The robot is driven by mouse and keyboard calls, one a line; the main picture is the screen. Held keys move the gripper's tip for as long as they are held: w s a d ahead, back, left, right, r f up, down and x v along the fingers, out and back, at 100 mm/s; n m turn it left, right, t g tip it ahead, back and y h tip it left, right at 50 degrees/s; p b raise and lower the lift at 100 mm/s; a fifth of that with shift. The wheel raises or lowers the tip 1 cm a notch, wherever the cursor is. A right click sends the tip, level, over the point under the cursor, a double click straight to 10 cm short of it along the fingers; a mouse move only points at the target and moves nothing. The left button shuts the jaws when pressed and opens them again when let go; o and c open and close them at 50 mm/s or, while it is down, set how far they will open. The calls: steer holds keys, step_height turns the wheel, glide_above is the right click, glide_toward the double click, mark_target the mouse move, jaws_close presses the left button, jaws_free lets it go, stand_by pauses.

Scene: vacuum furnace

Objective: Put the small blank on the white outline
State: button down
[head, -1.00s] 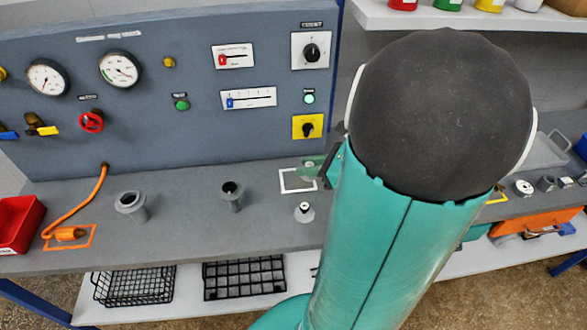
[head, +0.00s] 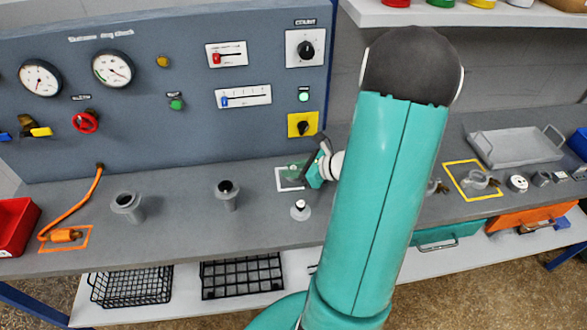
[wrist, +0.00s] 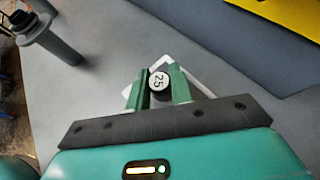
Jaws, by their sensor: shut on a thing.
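The small blank (wrist: 158,84) is a dark cylinder with a white top marked 25. In the wrist view it sits between the green fingers of my gripper (wrist: 160,88), which are shut on it. In the head view my gripper (head: 298,172) is over the white outline (head: 290,189) on the grey bench. The blank is not clear there, and I cannot tell whether it touches the bench.
A small grey stand with a white top (head: 300,210) is just in front of the outline. Two grey posts (head: 227,196) (head: 126,206) stand further left. The control panel (head: 150,140) rises behind. A yellow outline (head: 460,182) and a grey tray (head: 515,148) lie right.

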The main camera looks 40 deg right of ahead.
steer(key=shift+f, duration=0.15)
steer(key=c, duration=1.2)
jaws_free()
steer(key=shift+c, duration=0.2)
